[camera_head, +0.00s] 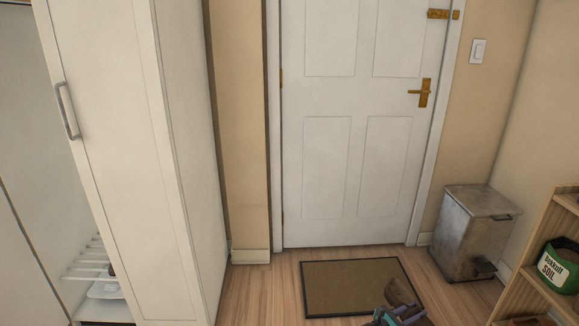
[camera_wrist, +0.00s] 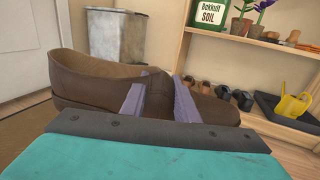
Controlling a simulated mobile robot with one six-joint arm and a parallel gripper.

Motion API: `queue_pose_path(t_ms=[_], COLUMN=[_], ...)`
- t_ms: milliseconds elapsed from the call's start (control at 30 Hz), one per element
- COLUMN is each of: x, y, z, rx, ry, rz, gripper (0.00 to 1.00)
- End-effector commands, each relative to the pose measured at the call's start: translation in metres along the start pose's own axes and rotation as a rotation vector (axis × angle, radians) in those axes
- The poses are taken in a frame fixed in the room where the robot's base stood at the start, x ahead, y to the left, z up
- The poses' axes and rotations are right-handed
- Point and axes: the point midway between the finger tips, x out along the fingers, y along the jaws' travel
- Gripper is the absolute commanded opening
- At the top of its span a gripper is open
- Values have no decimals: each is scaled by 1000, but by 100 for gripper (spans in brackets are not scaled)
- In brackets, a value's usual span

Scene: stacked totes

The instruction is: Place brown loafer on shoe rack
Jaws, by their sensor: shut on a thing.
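The brown loafer (camera_wrist: 90,82) is held between the two purple fingers of my gripper (camera_wrist: 160,98), which are shut across its middle. Its open heel end points left and its toe right in the wrist view. In the head view the loafer (camera_head: 400,292) shows small at the bottom edge, above the doormat, with my gripper (camera_head: 400,316) partly cut off below it. A wooden rack (camera_wrist: 178,58) stands to the right in the wrist view. Several dark and brown shoes (camera_wrist: 225,93) sit on its lower shelf. The rack (camera_head: 535,240) is cut off at the head view's right edge.
A soil bag (camera_wrist: 210,17) and potted plants stand on the upper shelf. A tray with a yellow watering can (camera_wrist: 292,107) fills the lower shelf's right part. A metal bin (camera_head: 473,235) stands by the wall, a doormat (camera_head: 330,275) before the white door (camera_head: 350,150). A white wardrobe (camera_head: 120,120) stands left.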

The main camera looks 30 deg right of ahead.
Motion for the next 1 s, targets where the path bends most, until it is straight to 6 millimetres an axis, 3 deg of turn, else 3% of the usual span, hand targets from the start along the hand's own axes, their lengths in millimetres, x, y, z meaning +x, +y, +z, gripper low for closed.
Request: queue_pose_path(t_ms=[33,400,1000], x=[-9,-70,-189], y=[12,84,176], z=[17,87,196], rx=[1,1,1], ry=[-3,-3,-2], rz=[16,105,251], gripper=[0,0,0])
